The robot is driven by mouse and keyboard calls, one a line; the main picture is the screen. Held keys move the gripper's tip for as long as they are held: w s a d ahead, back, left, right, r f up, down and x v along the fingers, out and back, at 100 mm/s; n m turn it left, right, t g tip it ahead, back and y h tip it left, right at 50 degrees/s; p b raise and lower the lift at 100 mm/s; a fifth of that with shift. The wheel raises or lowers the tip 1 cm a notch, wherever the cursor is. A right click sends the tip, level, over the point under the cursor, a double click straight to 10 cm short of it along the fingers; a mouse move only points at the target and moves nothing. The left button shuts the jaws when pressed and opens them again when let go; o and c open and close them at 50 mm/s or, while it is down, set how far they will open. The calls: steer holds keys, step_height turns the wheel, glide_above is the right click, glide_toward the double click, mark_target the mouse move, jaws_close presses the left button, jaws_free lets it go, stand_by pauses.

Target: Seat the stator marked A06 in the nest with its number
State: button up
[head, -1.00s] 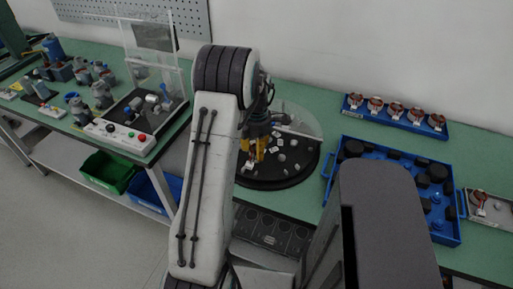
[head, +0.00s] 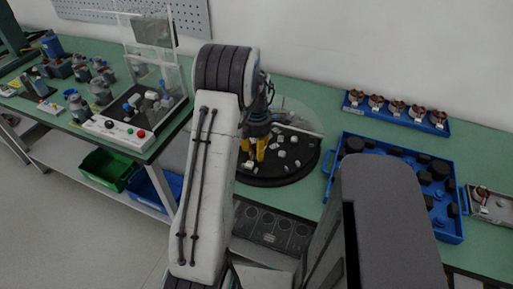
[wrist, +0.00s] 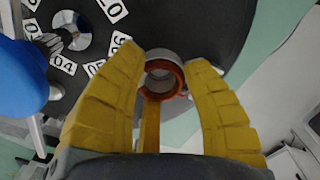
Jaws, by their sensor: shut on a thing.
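My gripper (head: 258,147) has yellow fingers and is over the round black disc (head: 265,182) on the bench. In the wrist view, the gripper (wrist: 167,75) is shut on a stator (wrist: 179,74), a short ring with an orange-red near end and a grey body. Its hole faces the camera. No mark is readable on it, so I cannot tell whether it is A06. Behind it, the black disc (wrist: 190,28) carries white number tags; "04" (wrist: 63,64) and "20" (wrist: 112,8) are readable. An 06 nest cannot be made out.
A blue tray (head: 330,182) with black and blue parts lies right of the disc. A blue rack (head: 350,110) behind it holds several copper-wound parts. At left stands a test station (head: 118,135) with clear panels. Some bench surface (head: 300,97) behind the disc is clear.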

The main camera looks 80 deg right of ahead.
steer(key=shift+f+b, duration=0.35)
stand_by(0.3)
steer(key=o, duration=1.3)
steer(key=shift+c, duration=0.2)
step_height(320, 180, up, 12)
stand_by(0.8)
